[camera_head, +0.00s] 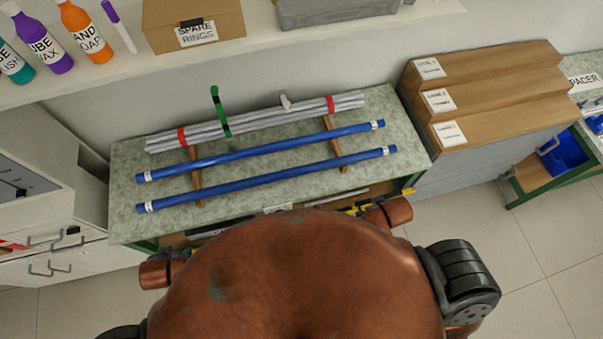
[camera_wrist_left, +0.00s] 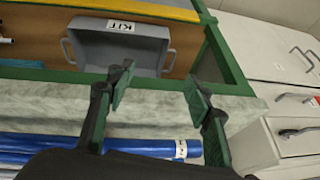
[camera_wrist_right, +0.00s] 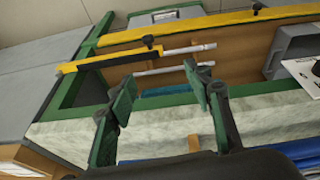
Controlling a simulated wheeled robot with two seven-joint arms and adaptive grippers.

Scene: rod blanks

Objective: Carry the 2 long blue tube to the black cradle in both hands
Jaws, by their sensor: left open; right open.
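Two long blue tubes lie side by side on the speckled bench top in the head view. The far blue tube (camera_head: 262,149) and the near blue tube (camera_head: 268,179) rest across wooden supports and have white labels near their ends. My left gripper (camera_wrist_left: 158,95) is open and empty in the left wrist view, over the bench edge; a labelled tube end (camera_wrist_left: 150,147) shows behind it. My right gripper (camera_wrist_right: 160,88) is open and empty in the right wrist view, with a blue tube (camera_wrist_right: 300,150) at lower right. Both grippers are hidden in the head view. I cannot make out a black cradle.
Stepped brown boxes (camera_head: 490,90) stand right of the bench. A grey KIT bin (camera_wrist_left: 118,48) sits below the bench top. A white cabinet (camera_head: 40,220) stands left.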

